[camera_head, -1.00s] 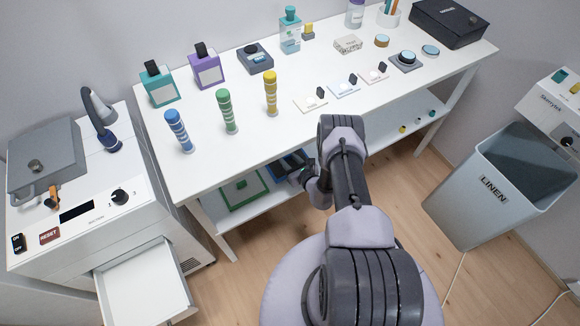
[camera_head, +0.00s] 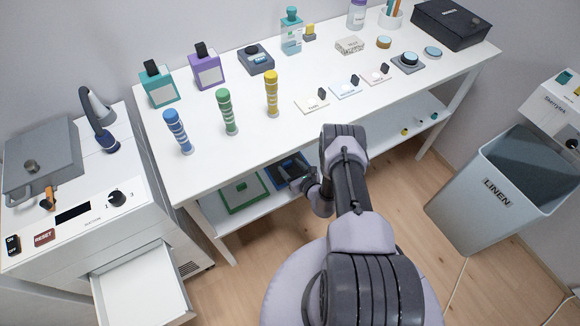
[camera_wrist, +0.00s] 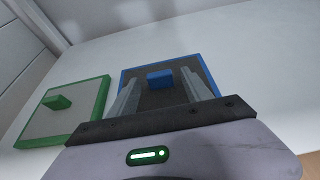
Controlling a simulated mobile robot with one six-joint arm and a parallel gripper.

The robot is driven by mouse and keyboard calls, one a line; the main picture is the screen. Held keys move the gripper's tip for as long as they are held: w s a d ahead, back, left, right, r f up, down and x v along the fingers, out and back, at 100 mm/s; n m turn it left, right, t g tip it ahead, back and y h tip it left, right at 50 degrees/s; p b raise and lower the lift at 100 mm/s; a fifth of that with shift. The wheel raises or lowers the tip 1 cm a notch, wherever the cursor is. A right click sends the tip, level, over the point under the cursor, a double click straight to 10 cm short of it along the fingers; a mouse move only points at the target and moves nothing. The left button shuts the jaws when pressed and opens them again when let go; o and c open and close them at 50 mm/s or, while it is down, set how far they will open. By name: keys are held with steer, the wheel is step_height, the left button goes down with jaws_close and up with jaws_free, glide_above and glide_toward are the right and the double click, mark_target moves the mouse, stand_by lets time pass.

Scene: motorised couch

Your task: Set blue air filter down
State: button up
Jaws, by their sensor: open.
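The blue air filter (camera_wrist: 195,66) lies flat on the lower shelf, a dark panel with a blue frame and a blue block handle (camera_wrist: 160,78) in its middle. It also shows under the table in the head view (camera_head: 279,168), partly hidden by my gripper. My gripper (camera_wrist: 160,90) is open over the filter, with one finger on each side of the handle and a gap visible to each. The gripper also shows at the shelf in the head view (camera_head: 308,185).
A green-framed filter (camera_wrist: 66,112) with a green handle lies to the left on the same shelf (camera_wrist: 255,60). The tabletop (camera_head: 225,160) is above the shelf, with several bottles and tubes on it. Bare shelf shows right of the blue filter.

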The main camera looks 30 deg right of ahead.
steer(key=p+v, duration=0.4)
steer(key=v, duration=0.6)
steer(key=shift+s+r+p, duration=0.25)
steer(key=shift+r+p, duration=0.05)
steer(key=shift+r, duration=0.05)
steer(key=shift+s, duration=0.35)
steer(key=shift+s, duration=0.1)
